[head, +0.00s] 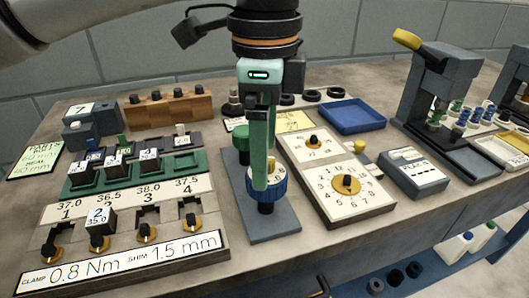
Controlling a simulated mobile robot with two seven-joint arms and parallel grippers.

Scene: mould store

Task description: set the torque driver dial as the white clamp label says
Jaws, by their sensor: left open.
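The white clamp label (122,264) at the front left reads "CLAMP 0.8 Nm SHIM 1.5 mm". The torque driver stands upright on a grey-blue base plate (275,223); its blue ribbed ring (266,191) is low on it. A pale scale with a "6" partly shows just above the ring; its other marks are hidden by my fingers. My left gripper (263,180) points down from above, its green fingers at the scale and ring. It is open; I cannot tell whether a finger touches the ring. My right gripper is not in view.
Left is a fixture with numbered stations and black-and-brass knobs (147,232). Right of the driver is a panel with two dials (346,184). A blue tray (352,117), a grey "PLAZA"-like labelled box (414,175) and a press (437,85) stand farther right.

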